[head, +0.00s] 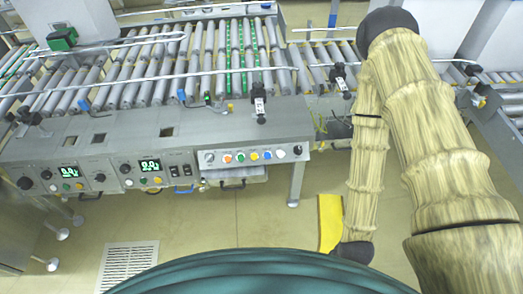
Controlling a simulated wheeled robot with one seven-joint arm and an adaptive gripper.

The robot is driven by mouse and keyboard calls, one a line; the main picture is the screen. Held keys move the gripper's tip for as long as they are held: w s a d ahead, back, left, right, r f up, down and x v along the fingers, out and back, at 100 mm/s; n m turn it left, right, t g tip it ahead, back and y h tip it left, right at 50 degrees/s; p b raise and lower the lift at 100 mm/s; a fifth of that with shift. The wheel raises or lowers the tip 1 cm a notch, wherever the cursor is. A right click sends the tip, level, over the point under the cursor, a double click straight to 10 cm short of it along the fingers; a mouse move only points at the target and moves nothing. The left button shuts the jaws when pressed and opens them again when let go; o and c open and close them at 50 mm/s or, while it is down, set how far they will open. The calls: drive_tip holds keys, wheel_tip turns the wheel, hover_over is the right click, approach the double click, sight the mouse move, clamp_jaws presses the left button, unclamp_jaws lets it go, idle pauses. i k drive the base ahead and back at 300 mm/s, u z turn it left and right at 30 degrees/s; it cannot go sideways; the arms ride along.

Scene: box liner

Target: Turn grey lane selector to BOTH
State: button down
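A small grey knob (209,157), which looks like the lane selector, is at the left end of a light grey control box (253,170) on the front of the conveyor. Its label and pointer direction are too small to read. A row of coloured buttons and a black knob (297,150) lie to its right on the same box. My arm folds down at the right, well apart from the box. Its lower end is at a dark joint near the bottom centre-right. My gripper's fingers cannot be made out.
Two green-lit displays (150,165) with black knobs and buttons lie left of the box. A roller conveyor (200,65) runs behind the panel. A metal leg (297,185) stands below its right end. A yellow piece (330,222) shows beside my arm. Floor before the panel is clear.

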sight(208, 158)
drive_tip(key=z, duration=2.45)
drive_tip(key=k, duration=1.3)
drive_tip(key=u, duration=2.05)
